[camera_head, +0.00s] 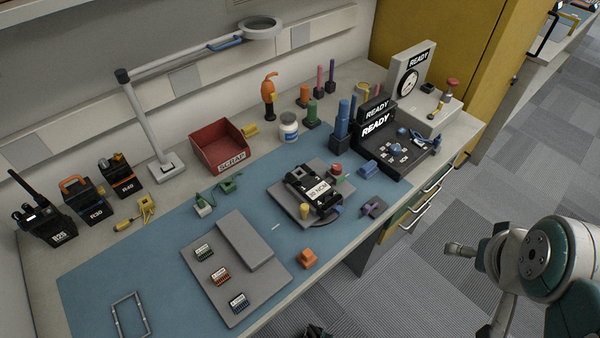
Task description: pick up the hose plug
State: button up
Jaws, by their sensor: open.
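I cannot tell for certain which piece is the hose plug. Small plug-like pieces on the bench include a blue one (369,169) beside the black READY panel, a purple one (374,207) at the mat's right edge and an orange one (308,259) at its front edge. A green plug with a cord (228,184) and a yellow one with a cord (147,207) lie further left. A dark tip at the bottom edge looks like my gripper (317,332); it is mostly cut off, low in front of the bench, apart from all these pieces and with nothing seen in it.
A black radio unit (318,191) sits on a grey plate mid-mat. A grey tray (222,295) holds several small packs. A red SCRAP bin (219,147), lamp (148,125) and radios (42,212) line the back. The mat's front left is mostly clear.

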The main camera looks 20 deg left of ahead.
aim_at(437, 142)
jog(key=u, duration=0.25)
jog(key=i+l+u, duration=0.2)
jog(key=u, duration=0.3)
jog(key=i+l+u, duration=0.1)
jog(key=l+u, duration=0.35)
jog(key=i+l+u, duration=0.1)
jog(key=l+u, duration=0.15)
jog(key=u, duration=0.25)
jog(key=l+u, duration=0.3)
jog(key=l, duration=1.9)
